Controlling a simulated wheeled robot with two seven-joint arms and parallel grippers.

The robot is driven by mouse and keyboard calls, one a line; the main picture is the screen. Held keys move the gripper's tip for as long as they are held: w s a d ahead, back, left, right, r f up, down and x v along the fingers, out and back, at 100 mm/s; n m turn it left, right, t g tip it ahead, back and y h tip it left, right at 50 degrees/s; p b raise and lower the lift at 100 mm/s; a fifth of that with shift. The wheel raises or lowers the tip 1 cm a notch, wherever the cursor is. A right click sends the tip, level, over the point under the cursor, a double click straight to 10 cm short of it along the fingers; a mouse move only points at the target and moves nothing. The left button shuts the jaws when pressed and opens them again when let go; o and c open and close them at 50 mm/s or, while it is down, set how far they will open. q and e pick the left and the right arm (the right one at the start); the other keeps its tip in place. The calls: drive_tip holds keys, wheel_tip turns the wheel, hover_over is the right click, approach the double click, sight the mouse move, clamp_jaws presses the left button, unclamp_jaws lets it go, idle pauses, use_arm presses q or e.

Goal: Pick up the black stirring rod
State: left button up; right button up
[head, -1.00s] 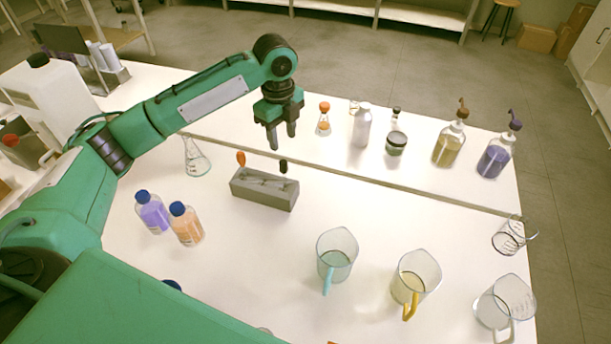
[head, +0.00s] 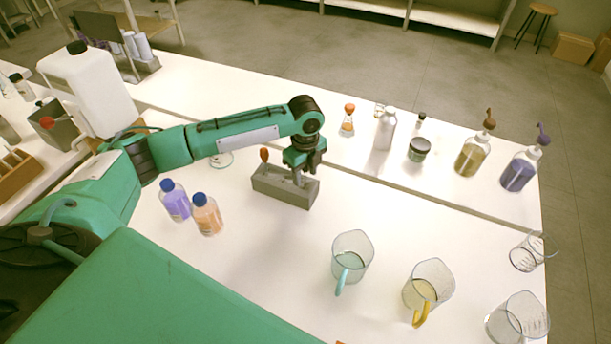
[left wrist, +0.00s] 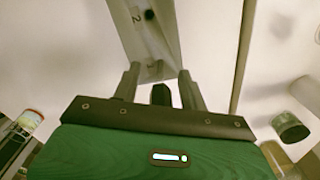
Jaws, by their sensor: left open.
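The grey rod holder (head: 280,192) stands on the white table in the head view, with an orange-topped rod (head: 264,155) at its left end. My left gripper (head: 304,175) points down at the holder's right end, its fingers apart. In the left wrist view, the black top of the stirring rod (left wrist: 160,94) shows between the two open fingers (left wrist: 159,70), with the holder (left wrist: 150,35) beyond. In the head view the gripper hides the black rod. Whether the fingers touch the rod, I cannot tell. My right gripper is not in view.
Purple (head: 174,201) and orange (head: 207,215) bottles stand left of the holder. Beakers with teal (head: 351,259) and yellow (head: 428,286) handles stand at the front right. Several bottles and a dark-lidded jar (head: 419,149) line the back. The table between holder and beakers is clear.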

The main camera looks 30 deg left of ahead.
use_arm(q)
drive_tip(key=shift+f, duration=0.2)
drive_tip(key=c, duration=0.9)
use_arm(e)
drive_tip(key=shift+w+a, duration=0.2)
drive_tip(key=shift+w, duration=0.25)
use_arm(q)
drive_tip(key=shift+r, duration=0.1)
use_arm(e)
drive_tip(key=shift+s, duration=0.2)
use_arm(q)
drive_tip(key=shift+r, duration=0.55)
drive_tip(key=shift+r+b, duration=0.6)
drive_tip(key=shift+r, duration=8.8)
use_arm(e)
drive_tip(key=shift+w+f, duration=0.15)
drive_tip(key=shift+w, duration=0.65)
